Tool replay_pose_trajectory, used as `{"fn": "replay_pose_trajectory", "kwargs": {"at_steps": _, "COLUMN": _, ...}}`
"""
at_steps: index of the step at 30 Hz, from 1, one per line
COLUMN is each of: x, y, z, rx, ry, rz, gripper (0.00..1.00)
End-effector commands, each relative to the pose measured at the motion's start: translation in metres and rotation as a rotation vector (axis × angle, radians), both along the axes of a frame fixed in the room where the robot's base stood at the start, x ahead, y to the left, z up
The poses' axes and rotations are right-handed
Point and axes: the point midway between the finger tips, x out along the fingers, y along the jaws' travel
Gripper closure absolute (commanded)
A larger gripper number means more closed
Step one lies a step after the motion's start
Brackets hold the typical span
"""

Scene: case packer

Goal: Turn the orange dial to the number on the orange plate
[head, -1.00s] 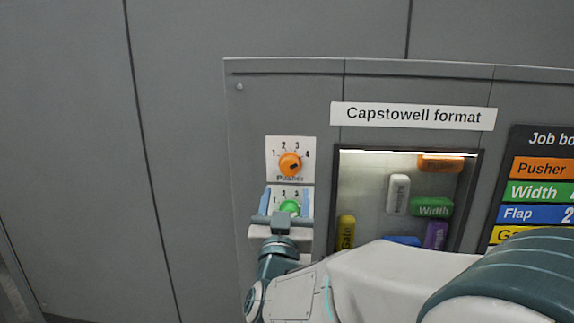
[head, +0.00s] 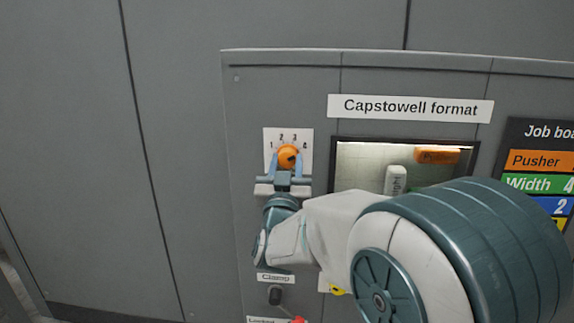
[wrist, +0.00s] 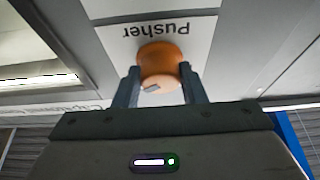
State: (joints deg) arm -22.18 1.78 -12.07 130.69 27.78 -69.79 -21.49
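The orange dial (head: 289,156) sits on a white plate marked 1 to 4 on the grey panel. Its dark mark lies on the right side, roughly toward 4. The wrist view shows the dial (wrist: 160,66) upside down, under the word Pusher. My gripper (head: 287,168) is at the dial with one finger on each side; in the wrist view the fingers (wrist: 160,84) appear closed against its sides. The orange Pusher plate (head: 533,160) is on the job board at the right; its number is outside the picture.
A lit window (head: 372,160) with labelled blocks is right of the dial, partly hidden by my arm. A Clamp lever (head: 275,296) is below. My arm hides the green dial. The panel left of the dials is bare.

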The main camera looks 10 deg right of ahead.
Motion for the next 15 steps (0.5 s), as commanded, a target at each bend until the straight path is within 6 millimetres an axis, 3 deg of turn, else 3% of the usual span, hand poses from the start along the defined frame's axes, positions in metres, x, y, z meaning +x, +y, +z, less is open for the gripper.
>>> {"fn": "replay_pose_trajectory", "kwargs": {"at_steps": 15, "x": -0.0010, "y": -0.0019, "z": -0.0015, "rx": -0.112, "ry": 0.034, "rz": -0.002, "gripper": 0.85}}
